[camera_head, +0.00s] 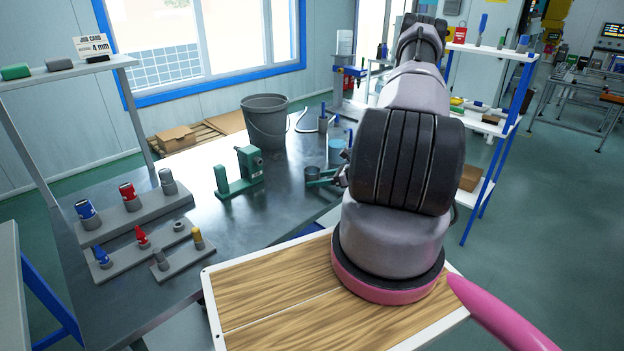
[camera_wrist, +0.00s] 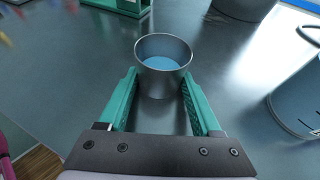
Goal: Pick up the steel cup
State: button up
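The steel cup (camera_wrist: 163,80) stands upright on the dark metal table, with a blue surface inside it. In the head view it is a small dark cup (camera_head: 312,173) near the table's middle right. My gripper (camera_wrist: 161,76) has two green fingers, one on each side of the cup, with the tips close to its wall. The fingers are spread, and I cannot tell whether they touch the cup. In the head view the green fingers (camera_head: 320,181) show beside the cup, and my arm hides much of the gripper.
A light blue cup (camera_head: 336,145) stands behind the steel cup. A green fixture (camera_head: 240,175) is to the left, and a large grey bucket (camera_head: 265,122) is behind. Grey racks (camera_head: 130,222) with coloured parts are at the left front. Bare table (camera_head: 255,215) lies between.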

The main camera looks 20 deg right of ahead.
grip_shut()
jog(key=shift+r, duration=0.1)
